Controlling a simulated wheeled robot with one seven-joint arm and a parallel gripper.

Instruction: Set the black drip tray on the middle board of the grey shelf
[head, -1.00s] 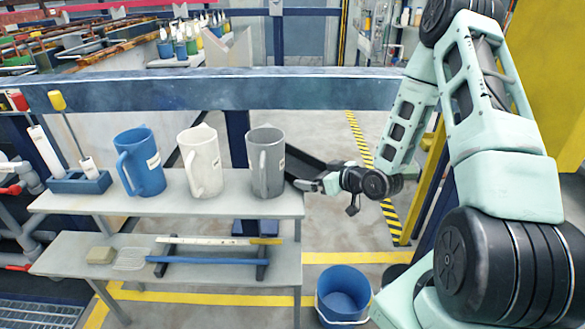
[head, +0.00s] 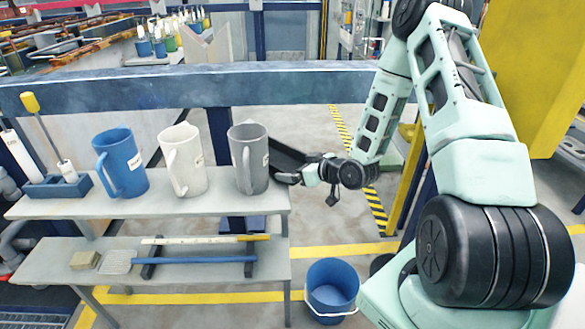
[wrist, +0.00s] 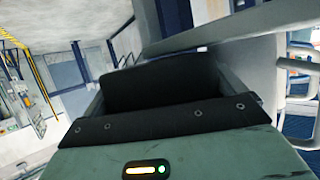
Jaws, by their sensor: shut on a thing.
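The black drip tray (head: 287,157) is held up at the right end of the grey shelf, partly hidden behind the grey jug in the head view. My gripper (head: 293,177) is shut on it. In the wrist view the dark tray (wrist: 160,82) stretches ahead of the gripper. The grey shelf (head: 225,204) shows an upper board and a lower board (head: 205,277) in the head view. I cannot tell whether another board lies below the picture.
Blue (head: 121,165), white (head: 187,165) and grey (head: 250,165) jugs stand on the upper board beside a blue brush holder (head: 58,187). The lower board holds a sponge (head: 85,260), a scraper (head: 119,262) and long-handled tools (head: 205,260). A blue bucket (head: 331,287) stands right of the shelf.

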